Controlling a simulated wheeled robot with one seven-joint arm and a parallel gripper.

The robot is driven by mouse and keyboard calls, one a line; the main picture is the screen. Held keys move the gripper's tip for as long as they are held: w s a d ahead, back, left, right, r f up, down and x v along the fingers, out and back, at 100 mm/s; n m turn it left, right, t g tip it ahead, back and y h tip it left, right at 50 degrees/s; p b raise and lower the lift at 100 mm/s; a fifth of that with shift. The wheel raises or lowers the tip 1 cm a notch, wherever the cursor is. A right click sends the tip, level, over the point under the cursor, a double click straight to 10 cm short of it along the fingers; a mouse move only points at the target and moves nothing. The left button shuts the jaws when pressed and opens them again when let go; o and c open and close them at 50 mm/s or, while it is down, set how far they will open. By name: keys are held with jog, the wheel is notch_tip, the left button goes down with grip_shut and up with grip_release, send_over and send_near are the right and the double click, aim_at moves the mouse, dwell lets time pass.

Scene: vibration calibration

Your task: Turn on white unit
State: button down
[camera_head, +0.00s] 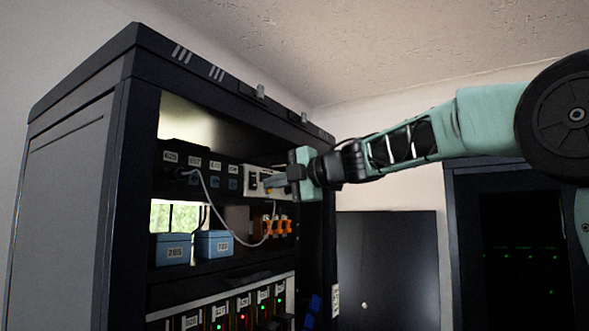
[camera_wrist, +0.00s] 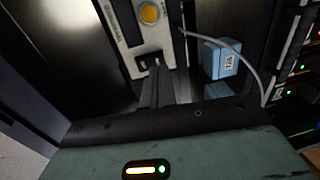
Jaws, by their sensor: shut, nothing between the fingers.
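The white unit (camera_head: 252,182) sits on the upper shelf of the black rack, at the right end of a row of dark modules. In the wrist view the white unit (camera_wrist: 124,27) shows a yellow round knob or button (camera_wrist: 149,14), a dark display strip and a small black switch (camera_wrist: 147,62) at its lower edge. My gripper (camera_head: 268,183) is shut and empty, reaching into the rack from the right. In the wrist view the fingertips of my gripper (camera_wrist: 155,70) are together at the black switch; I cannot tell whether they touch it. The switch is partly hidden by the fingers.
The black rack (camera_head: 70,180) frames the shelf on both sides. Blue boxes (camera_head: 213,244) stand on the shelf below, beside orange connectors (camera_head: 274,226). A white cable (camera_head: 212,205) hangs in front. Modules with lit lamps (camera_head: 220,315) fill the lower row. A second dark cabinet (camera_head: 462,230) stands at right.

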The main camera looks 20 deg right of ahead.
aim_at(252, 190)
jog(key=shift+p+x, duration=0.35)
jog(key=shift+x, duration=0.9)
jog(key=shift+w+a+f+t+b, duration=0.15)
jog(key=shift+f+t+b, duration=0.2)
jog(key=shift+b, duration=0.85)
jog(key=shift+r+p, duration=0.3)
jog(key=shift+p, duration=0.15)
